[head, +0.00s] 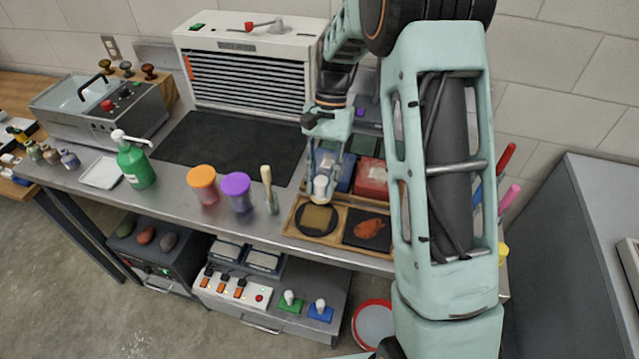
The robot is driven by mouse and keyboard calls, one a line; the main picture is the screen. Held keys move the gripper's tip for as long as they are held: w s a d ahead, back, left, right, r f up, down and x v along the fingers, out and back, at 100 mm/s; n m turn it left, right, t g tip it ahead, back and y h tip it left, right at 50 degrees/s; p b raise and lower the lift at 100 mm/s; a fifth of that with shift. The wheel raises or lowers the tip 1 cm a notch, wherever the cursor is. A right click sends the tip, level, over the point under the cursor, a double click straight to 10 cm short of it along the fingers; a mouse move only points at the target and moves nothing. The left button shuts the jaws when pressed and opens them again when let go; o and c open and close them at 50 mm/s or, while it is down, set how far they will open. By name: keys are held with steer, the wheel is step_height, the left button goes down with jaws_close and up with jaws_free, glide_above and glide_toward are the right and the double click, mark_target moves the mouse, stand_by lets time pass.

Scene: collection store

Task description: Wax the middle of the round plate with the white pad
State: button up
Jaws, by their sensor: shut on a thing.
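My gripper (321,190) points down at the left part of a wooden tray near the bench's front edge. It is shut on a small white piece (320,184), which looks like the white pad; the fingers hide part of it. Just in front of it in the picture lies a dark round plate (303,219) with a tan, squarish patch (318,217) over its middle. The white piece appears at the plate's back edge. I cannot tell whether it touches the plate or hangs above it.
The tray (289,222) also holds a dark square with an orange-brown piece (371,228). Blue and red boxes (373,178) stand behind. An upright brush (268,188), purple-lidded jar (236,190) and orange-lidded jar (203,185) stand left. A black mat (225,146) is clear.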

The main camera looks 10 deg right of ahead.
steer(key=shift+w+d+r+p, duration=0.1)
steer(key=shift+r+p, duration=0.4)
steer(key=shift+r, duration=0.45)
steer(key=shift+r+p, duration=1.05)
steer(key=shift+r, duration=0.4)
